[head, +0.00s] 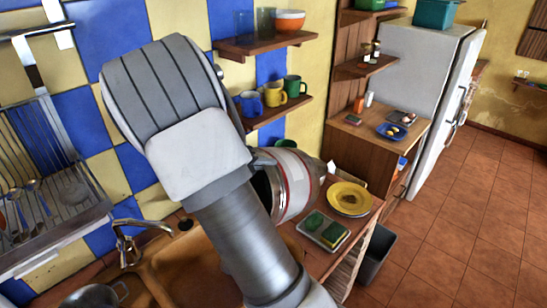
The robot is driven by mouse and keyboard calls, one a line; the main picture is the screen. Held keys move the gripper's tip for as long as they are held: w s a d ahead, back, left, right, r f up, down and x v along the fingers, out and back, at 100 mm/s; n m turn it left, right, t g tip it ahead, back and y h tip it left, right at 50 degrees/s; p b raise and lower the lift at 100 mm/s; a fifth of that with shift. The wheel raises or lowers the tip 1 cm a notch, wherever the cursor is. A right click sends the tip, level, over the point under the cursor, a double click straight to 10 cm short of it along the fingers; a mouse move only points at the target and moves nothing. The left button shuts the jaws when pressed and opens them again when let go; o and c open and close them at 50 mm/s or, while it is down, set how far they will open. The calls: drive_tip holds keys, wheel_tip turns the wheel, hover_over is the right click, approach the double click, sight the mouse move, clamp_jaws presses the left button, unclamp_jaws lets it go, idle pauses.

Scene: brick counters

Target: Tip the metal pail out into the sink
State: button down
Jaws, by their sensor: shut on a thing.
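The metal pail (297,184), silvery with a red stripe, is tilted on its side behind my arm in the head view. Its dark opening faces left, toward the sink side. My gripper (262,159) is mostly hidden behind my arm; only a small grey part shows at the pail's rim, and it is shut on the pail. The brownish sink basin (185,268) lies at lower centre-left, partly covered by my arm. The pail appears up and to the right of the basin. Its contents cannot be seen.
A faucet (128,242) stands at the basin's left. A pot (92,296) is at the lower left. A tray with sponges (324,231) and a yellow plate (349,197) sit on the counter to the right. A dish rack (45,200) hangs at left.

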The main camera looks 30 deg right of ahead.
drive_tip(key=shift+a+f+b, duration=0.3)
drive_tip(key=shift+f+b, duration=0.05)
drive_tip(key=shift+b, duration=0.35)
drive_tip(key=s+a+f+h+b, duration=0.2)
drive_tip(key=a+f+b, duration=0.1)
drive_tip(key=a, duration=0.3)
drive_tip(key=s+a+f+t+h+b, duration=0.1)
drive_tip(key=s+a+f+h+b, duration=0.1)
drive_tip(key=a+f+h+b, duration=0.1)
drive_tip(key=shift+s+a+f+m+b, duration=0.35)
drive_tip(key=shift+a+f+b, duration=0.3)
drive_tip(key=shift+a+b, duration=0.6)
drive_tip(key=shift+a, duration=0.2)
drive_tip(key=shift+t+h+p, duration=0.3)
drive_tip(key=shift+h, duration=0.2)
drive_tip(key=shift+r, duration=0.1)
idle(0.6)
